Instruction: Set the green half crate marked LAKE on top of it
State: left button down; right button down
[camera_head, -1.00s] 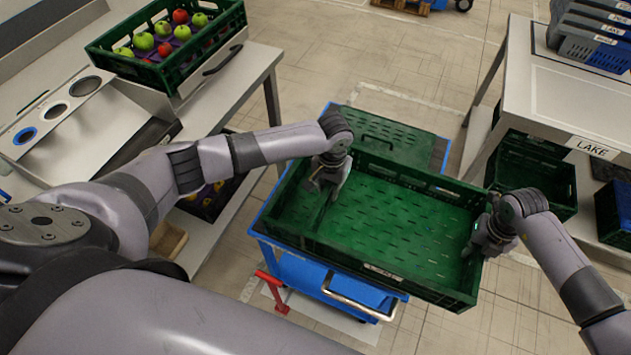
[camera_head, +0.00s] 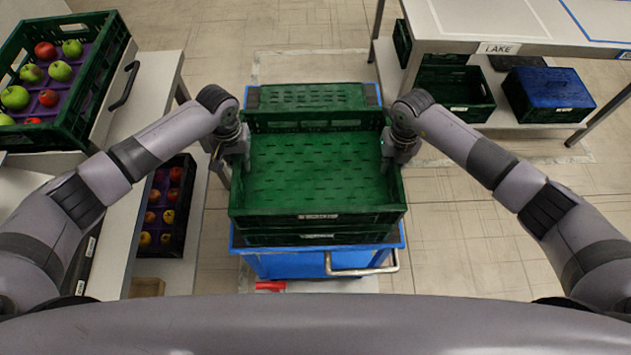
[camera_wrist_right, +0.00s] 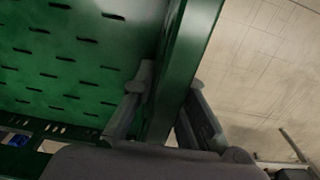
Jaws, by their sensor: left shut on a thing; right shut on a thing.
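A green half crate (camera_head: 318,209), empty with a slotted floor, is level in the middle of the head view. A second green crate front (camera_head: 290,239) shows directly below it, on a blue trolley (camera_head: 275,266); I cannot tell whether the two touch. The front labels are too small to read. My left gripper (camera_head: 238,160) is shut on the upper crate's left wall. My right gripper (camera_head: 393,158) is shut on its right wall. In the right wrist view the fingers (camera_wrist_right: 168,92) straddle the green crate wall (camera_wrist_right: 182,65).
Another green slotted surface (camera_head: 305,97) lies behind on the trolley. A crate of apples (camera_head: 110,75) stands on the left counter, another fruit crate (camera_head: 167,215) below. A table marked LAKE (camera_head: 498,48) at back right has a green crate (camera_head: 455,92) and blue crate (camera_head: 548,92) beneath.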

pick_arm(q)
jog(key=shift+a+f, duration=0.15)
pick_arm(e)
jog(key=shift+f, duration=0.1)
